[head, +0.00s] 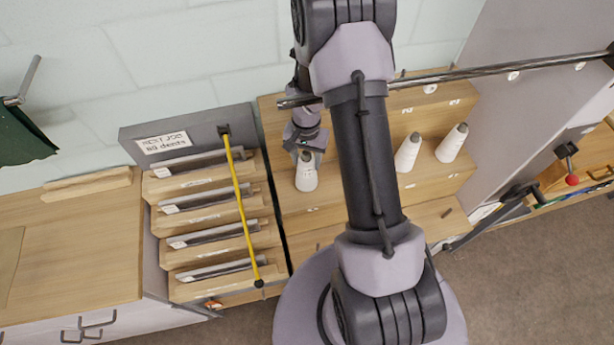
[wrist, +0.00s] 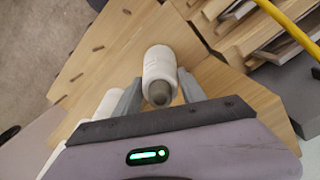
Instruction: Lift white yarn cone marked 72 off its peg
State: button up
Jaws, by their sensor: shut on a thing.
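A white yarn cone (head: 306,176) with a grey tip is under my gripper (head: 305,150) in the head view, at the left of the stepped wooden rack. In the wrist view the same cone (wrist: 158,62) lies between the two grey fingers of my gripper (wrist: 158,92). The fingers are shut on it near its grey tip. I cannot read a number on the cone. Its peg is hidden, and I cannot tell whether its base is clear of the rack.
Two more white cones (head: 408,153) (head: 452,143) stand on the wooden rack (head: 300,220) to the right, beyond my arm. A metal bar (head: 460,75) crosses above the rack. A reed holder with a yellow strap (head: 243,200) stands close on the left.

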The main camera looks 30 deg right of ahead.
notch_tip(320, 180, up, 9)
jog(key=p, duration=0.5)
dwell(0.3)
